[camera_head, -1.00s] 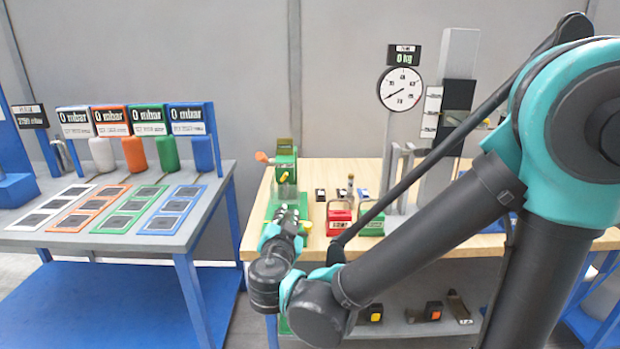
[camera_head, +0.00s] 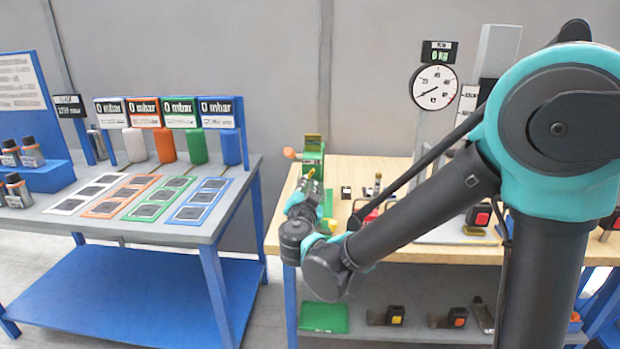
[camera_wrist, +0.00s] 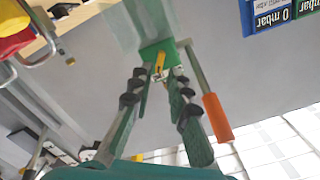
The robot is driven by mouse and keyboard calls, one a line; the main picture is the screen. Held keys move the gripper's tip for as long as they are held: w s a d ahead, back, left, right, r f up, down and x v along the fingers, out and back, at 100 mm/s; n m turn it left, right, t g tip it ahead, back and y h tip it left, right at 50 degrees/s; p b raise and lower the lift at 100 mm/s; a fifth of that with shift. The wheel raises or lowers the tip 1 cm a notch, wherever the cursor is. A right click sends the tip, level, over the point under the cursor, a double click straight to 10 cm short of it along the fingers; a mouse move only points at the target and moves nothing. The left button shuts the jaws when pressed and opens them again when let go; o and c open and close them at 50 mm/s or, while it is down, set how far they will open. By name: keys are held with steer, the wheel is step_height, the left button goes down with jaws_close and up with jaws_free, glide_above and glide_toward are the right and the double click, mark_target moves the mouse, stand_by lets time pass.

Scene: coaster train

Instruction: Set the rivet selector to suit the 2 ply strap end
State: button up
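A green block with a small yellow part (camera_wrist: 160,66) shows between and beyond the fingertips; contact cannot be told. The orange handle (camera_wrist: 217,117) hangs right of the right finger. I cannot pick out the strap end.
A dial scale (camera_head: 434,87) reading 0 kg stands behind on the wooden bench (camera_head: 460,255). Small black-and-white pieces (camera_head: 346,192) lie beside the green device. A red item (camera_head: 372,216) is partly behind my arm. The blue-legged table (camera_head: 150,226) with coloured mats stands left, across a gap.

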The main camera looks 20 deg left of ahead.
mark_target(310, 175)
steer(key=shift+x, duration=2.75)
steer(key=shift+s, duration=0.1)
steer(key=shift+c, duration=0.3)
jaws_close()
